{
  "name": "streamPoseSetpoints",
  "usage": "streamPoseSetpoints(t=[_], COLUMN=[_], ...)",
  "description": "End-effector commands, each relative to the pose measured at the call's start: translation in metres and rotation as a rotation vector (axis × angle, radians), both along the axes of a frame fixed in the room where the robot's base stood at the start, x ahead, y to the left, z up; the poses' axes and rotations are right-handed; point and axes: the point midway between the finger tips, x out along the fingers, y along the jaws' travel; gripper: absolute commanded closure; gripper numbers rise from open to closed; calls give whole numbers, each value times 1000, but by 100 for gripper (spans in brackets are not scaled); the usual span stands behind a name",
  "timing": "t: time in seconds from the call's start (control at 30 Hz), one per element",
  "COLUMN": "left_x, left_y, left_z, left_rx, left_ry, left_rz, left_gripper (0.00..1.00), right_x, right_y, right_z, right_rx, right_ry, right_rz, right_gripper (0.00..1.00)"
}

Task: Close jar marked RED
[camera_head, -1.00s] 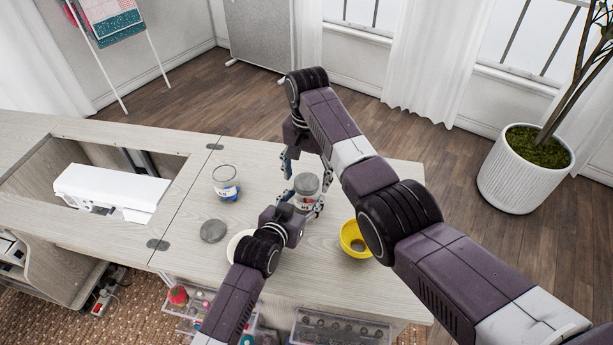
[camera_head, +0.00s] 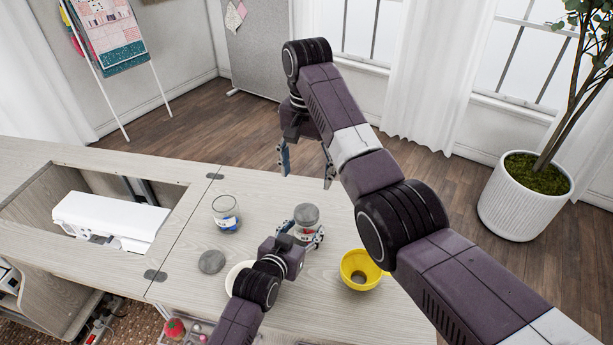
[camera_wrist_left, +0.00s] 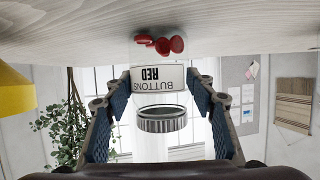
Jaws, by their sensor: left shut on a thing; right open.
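The jar marked RED (camera_wrist_left: 158,78) stands on the table, its "BUTTONS RED" label upside down in the left wrist view, with red buttons (camera_wrist_left: 162,44) at its bottom. A grey lid (camera_head: 306,213) sits on its top; it also shows in the left wrist view (camera_wrist_left: 162,120). I cannot tell how tight it is. My left gripper (camera_head: 302,243) is shut on the jar, one finger on each side. My right gripper (camera_head: 306,173) is open and empty, pointing down above and behind the jar, apart from the lid.
A glass jar with blue contents (camera_head: 226,213) stands at the left, without a lid on it. A loose grey lid (camera_head: 212,261) lies in front of it. A white bowl (camera_head: 231,280) is partly behind my left arm. A yellow bowl (camera_head: 362,268) stands at the right. A white sewing machine (camera_head: 110,218) is left.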

Motion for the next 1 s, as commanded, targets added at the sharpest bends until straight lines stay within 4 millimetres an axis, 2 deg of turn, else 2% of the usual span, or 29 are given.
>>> streamPoseSetpoints(t=[0.1, 0.13, 0.3, 0.67, 0.87, 1.0], left_x=[0, 0, 0, -4, -25, -48], left_y=[0, 0, 0, 2, 10, 20], left_z=[-1, -1, 0, 1, 10, 20], left_rx=[0, 0, 0, 0, 0, 1], left_ry=[1, 1, 1, 1, 1, 1], left_rz=[0, 0, 0, 0, 0, 0], left_gripper=[100, 46, 29, 29, 29, 29], right_x=[0, 0, 0, 0, 0, 0], right_y=[0, 0, 0, 0, 0, 0], right_z=[0, 0, 0, 0, 0, 0], right_rx=[0, 0, 0, 0, 0, 0], right_ry=[0, 0, -1, -1, -1, -1], right_rz=[0, 0, 0, 0, 0, 0], right_gripper=[33, 33, 33, 33, 33, 33])
